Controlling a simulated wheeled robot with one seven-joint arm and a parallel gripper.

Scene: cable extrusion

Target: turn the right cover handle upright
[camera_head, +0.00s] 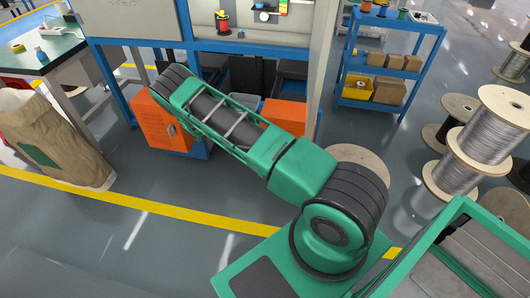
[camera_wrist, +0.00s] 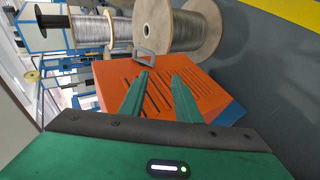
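Two orange covers show in the head view. The left cover (camera_head: 158,122) has a small grey handle (camera_head: 171,130) on its face. The right cover (camera_head: 286,116) is partly hidden behind my green arm, and its handle is not visible there. In the wrist view an orange slotted cover (camera_wrist: 205,82) lies ahead, with a grey loop handle (camera_wrist: 145,57) at its far edge; I take it to be the right cover. My gripper (camera_wrist: 160,76) is open and empty, its two green fingers apart, pointing toward that cover. The handle appears beyond the fingertips, with no contact visible.
Large wire spools (camera_wrist: 178,28) stand behind the cover in the wrist view and at the right of the head view (camera_head: 465,150). A blue shelf (camera_head: 385,60) holds boxes. A workbench frame (camera_head: 215,44) stands above the covers. A brown sack (camera_head: 50,140) stands left.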

